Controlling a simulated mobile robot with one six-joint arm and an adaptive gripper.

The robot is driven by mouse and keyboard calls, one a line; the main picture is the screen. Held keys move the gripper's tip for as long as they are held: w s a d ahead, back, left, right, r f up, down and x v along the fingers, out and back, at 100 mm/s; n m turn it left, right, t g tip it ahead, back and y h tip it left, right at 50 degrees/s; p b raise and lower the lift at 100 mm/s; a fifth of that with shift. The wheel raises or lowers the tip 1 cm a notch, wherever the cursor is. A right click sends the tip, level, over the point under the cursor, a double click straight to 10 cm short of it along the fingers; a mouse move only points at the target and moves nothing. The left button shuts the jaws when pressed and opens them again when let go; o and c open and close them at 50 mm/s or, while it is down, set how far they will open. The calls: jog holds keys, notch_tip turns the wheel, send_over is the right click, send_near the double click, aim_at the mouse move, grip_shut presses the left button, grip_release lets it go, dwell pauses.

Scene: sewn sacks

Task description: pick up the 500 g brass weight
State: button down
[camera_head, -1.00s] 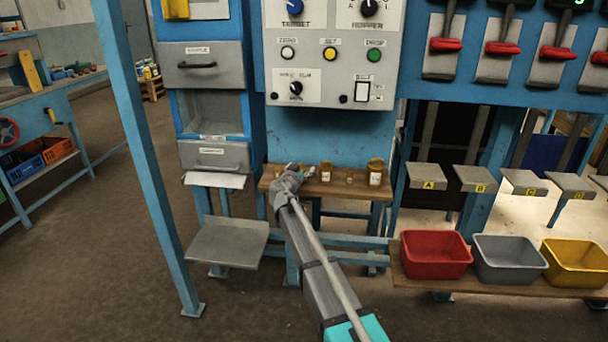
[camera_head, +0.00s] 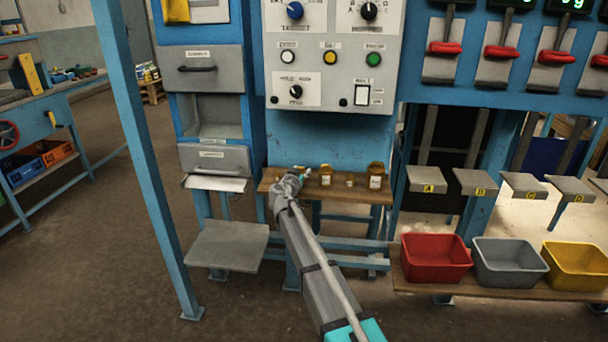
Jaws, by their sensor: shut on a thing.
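Several brass weights stand on a small wooden shelf (camera_head: 335,196) below the control panel. A large brass weight with a white label (camera_head: 375,176) is at the right. A smaller labelled brass weight (camera_head: 326,175) is left of it, and a tiny one (camera_head: 350,180) stands between them. The labels are too small to read. My gripper (camera_head: 303,174) is at the shelf's left part, just left of the smaller labelled weight. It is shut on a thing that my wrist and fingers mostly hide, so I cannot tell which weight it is.
The control panel (camera_head: 330,50) overhangs the shelf. Grey drawers (camera_head: 213,157) and a grey tray (camera_head: 228,246) are at the left. Red (camera_head: 435,258), grey (camera_head: 508,260) and yellow (camera_head: 576,262) bins stand at the right. A blue post (camera_head: 150,160) rises at the left.

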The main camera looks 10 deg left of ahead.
aim_at(301, 171)
jog(key=shift+r, duration=0.1)
jog(key=shift+s+r+p, duration=0.2)
jog(key=shift+r+p, duration=0.1)
jog(key=shift+p, duration=0.1)
notch_tip(301, 171, up, 7)
jog(key=p, duration=0.6)
jog(key=shift+f+p, duration=0.1)
jog(key=shift+p, duration=0.3)
jog(key=d+v, duration=0.2)
jog(key=v, duration=0.7)
jog(key=s+d+f+v, duration=0.1)
jog(key=d+v, duration=0.1)
jog(key=v, duration=0.8)
jog(key=shift+a+f+b, duration=0.2)
jog(key=shift+f+b, duration=0.05)
jog(key=shift+b, duration=0.1)
jog(key=shift+r, duration=0.1)
